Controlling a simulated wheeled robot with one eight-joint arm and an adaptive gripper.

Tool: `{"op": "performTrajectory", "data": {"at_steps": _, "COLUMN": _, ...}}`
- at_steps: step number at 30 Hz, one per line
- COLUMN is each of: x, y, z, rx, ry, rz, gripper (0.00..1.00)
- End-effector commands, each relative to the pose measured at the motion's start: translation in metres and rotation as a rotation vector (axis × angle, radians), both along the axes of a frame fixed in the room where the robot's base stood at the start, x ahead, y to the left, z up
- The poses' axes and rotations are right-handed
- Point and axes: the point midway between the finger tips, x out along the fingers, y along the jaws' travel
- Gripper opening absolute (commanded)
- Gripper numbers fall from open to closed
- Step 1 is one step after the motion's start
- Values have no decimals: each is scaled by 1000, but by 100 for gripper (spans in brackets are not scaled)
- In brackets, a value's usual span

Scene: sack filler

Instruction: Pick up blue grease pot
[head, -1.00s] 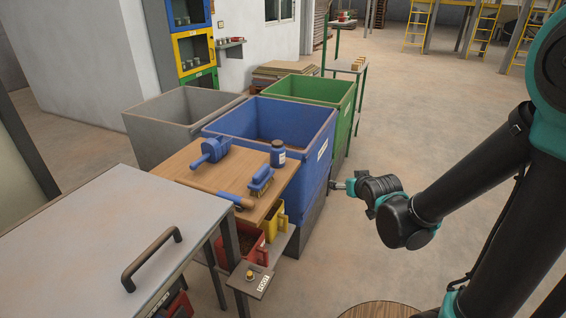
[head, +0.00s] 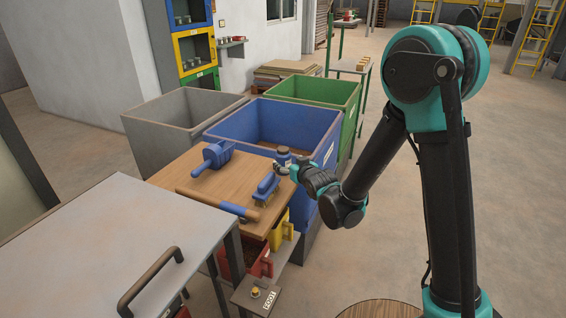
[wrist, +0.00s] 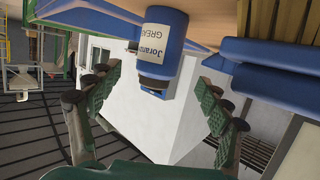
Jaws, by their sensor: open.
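The blue grease pot (head: 283,152) stands at the far right corner of the wooden tabletop in the head view, its lower part hidden behind my gripper (head: 284,169). In the wrist view the picture is upside down: the pot (wrist: 160,45), with a white label reading GREASE and a dark brown cap, points downward. My gripper's two green-padded fingers (wrist: 157,92) are open and empty. The pot shows in the gap between them, a little beyond the fingertips; I see no contact.
A blue-handled brush (head: 265,186) lies beside the pot, with a blue scoop (head: 213,156) and a wooden-handled tool (head: 220,204) further left on the wooden tabletop (head: 190,178). A blue bin (head: 322,152) stands right behind. A grey cabinet (head: 95,245) is at front left.

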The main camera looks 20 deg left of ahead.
Motion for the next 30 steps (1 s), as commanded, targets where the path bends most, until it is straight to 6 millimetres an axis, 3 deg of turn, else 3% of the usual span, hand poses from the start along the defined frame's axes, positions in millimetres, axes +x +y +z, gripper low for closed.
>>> {"op": "performTrajectory", "data": {"at_steps": 11, "x": 22, "y": 17, "z": -9, "rx": 0, "ry": 0, "rz": -1, "gripper": 78}}
{"op": "performTrajectory", "data": {"at_steps": 21, "x": 54, "y": 43, "z": -23, "rx": 0, "ry": 0, "rz": -1, "gripper": 78}}
{"op": "performTrajectory", "data": {"at_steps": 28, "x": 56, "y": 45, "z": -24, "rx": -1, "ry": 1, "rz": -1, "gripper": 78}}
{"op": "performTrajectory", "data": {"at_steps": 30, "x": 56, "y": 45, "z": -24, "rx": -1, "ry": 1, "rz": -1, "gripper": 72}}
